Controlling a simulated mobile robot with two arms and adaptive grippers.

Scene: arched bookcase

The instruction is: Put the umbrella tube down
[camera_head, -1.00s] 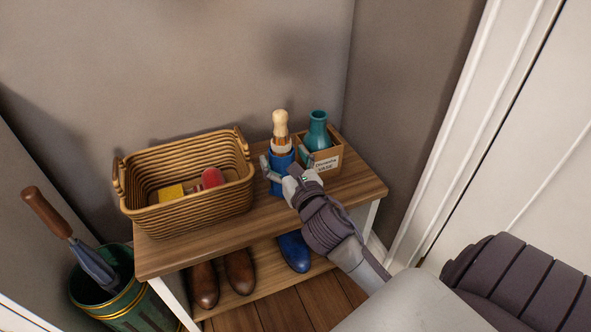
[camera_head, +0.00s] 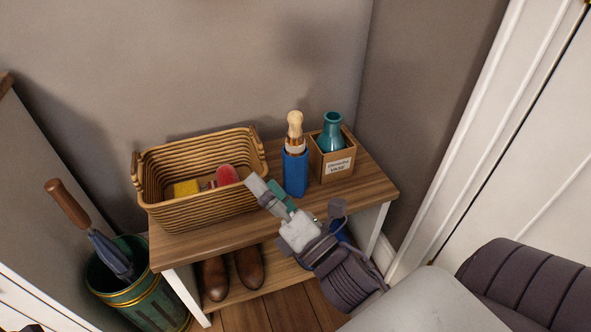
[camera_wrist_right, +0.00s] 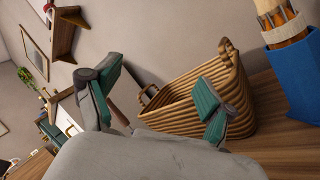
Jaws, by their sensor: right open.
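The blue umbrella tube (camera_head: 295,174) stands upright on the wooden bench top, between the wicker basket and the small cardboard box. A pale wooden handle sticks out of its top. It also shows at the right edge of the right wrist view (camera_wrist_right: 299,75), where its lower part is tilted with the picture. My right gripper (camera_head: 297,198) is open and empty, in front of the tube and apart from it. In the right wrist view its two green-padded fingers (camera_wrist_right: 155,88) are spread with nothing between them. My left gripper is not in view.
The wicker basket (camera_head: 205,208) holds a yellow and a red item. The cardboard box (camera_head: 336,166) with a teal vase (camera_head: 331,134) stands right of the tube. Brown shoes (camera_head: 249,266) sit on the lower shelf. A green umbrella stand (camera_head: 140,300) is at the left.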

